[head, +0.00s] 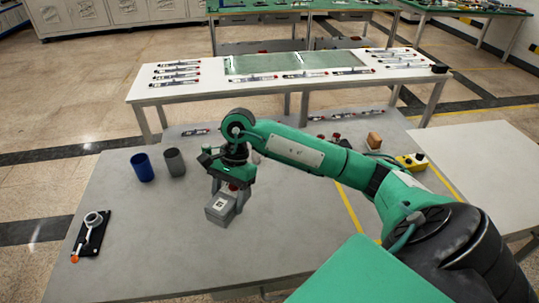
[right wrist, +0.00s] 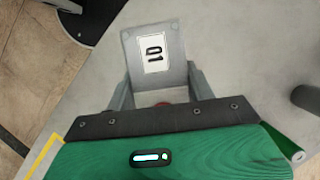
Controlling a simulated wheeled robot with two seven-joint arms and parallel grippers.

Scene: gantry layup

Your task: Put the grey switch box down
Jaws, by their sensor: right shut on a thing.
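The grey switch box (head: 220,208) has a white label with dark marks and is at the middle of the grey table (head: 290,230). My right gripper (head: 231,190) reaches over the table from the right and is shut on the box. In the right wrist view the box (right wrist: 176,80) sits between the two grey fingers of the right gripper (right wrist: 160,88), its label facing the camera. I cannot tell whether the underside of the box touches the table. My left gripper is not in view.
A blue cup (head: 142,167) and a dark grey cup (head: 174,162) stand left of the box. A black plate with a lever (head: 92,234) lies at the table's left edge. A wooden block (head: 374,140) and a yellow box (head: 412,161) lie behind my arm. The front middle is clear.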

